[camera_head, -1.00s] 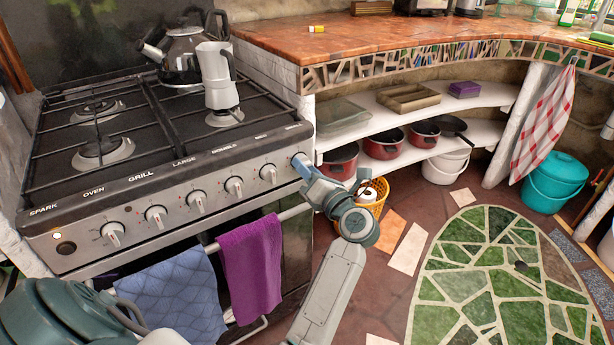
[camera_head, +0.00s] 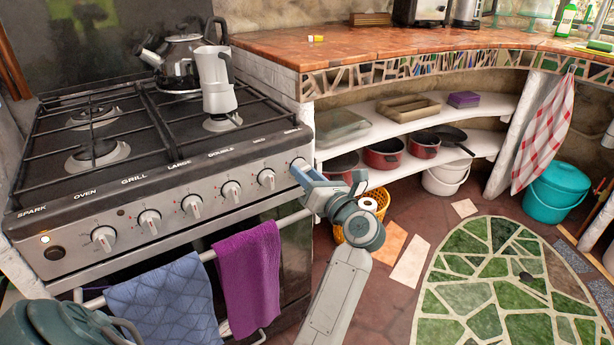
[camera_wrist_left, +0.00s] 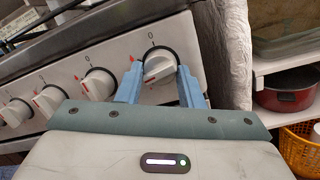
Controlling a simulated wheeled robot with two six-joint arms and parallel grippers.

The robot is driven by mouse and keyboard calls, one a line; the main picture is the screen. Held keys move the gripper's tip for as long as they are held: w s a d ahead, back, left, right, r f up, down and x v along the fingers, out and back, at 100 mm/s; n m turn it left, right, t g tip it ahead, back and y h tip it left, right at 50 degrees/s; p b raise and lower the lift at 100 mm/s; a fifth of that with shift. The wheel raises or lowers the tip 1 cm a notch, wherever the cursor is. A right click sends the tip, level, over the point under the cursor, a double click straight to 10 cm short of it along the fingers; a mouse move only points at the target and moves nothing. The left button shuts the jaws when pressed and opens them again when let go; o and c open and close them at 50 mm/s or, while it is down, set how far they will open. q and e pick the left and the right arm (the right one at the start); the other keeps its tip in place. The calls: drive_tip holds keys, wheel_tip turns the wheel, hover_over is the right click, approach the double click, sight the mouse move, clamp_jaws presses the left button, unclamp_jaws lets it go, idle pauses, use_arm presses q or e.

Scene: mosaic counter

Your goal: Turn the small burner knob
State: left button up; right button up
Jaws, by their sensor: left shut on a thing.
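The small burner knob (camera_head: 298,164) is the rightmost knob on the front panel of the stove, a white round knob with a raised grip bar. In the left wrist view the knob (camera_wrist_left: 160,66) sits between the two blue fingers of my left gripper (camera_wrist_left: 159,74), one finger on each side. A "0" mark shows above it. In the head view my left gripper (camera_head: 304,174) reaches the knob from the lower right and partly hides it. My left gripper is shut on the knob. My right gripper is not in view.
More knobs (camera_head: 232,191) line the panel to the left. A blue towel (camera_head: 168,302) and purple towel (camera_head: 248,275) hang on the oven rail. A moka pot (camera_head: 217,84) and kettle (camera_head: 181,60) stand on the hob. Shelves with red pots (camera_head: 384,153) are at the right.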

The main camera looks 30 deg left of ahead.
use_arm(q)
drive_tip(key=o, duration=1)
drive_tip(key=shift+c, duration=0.2)
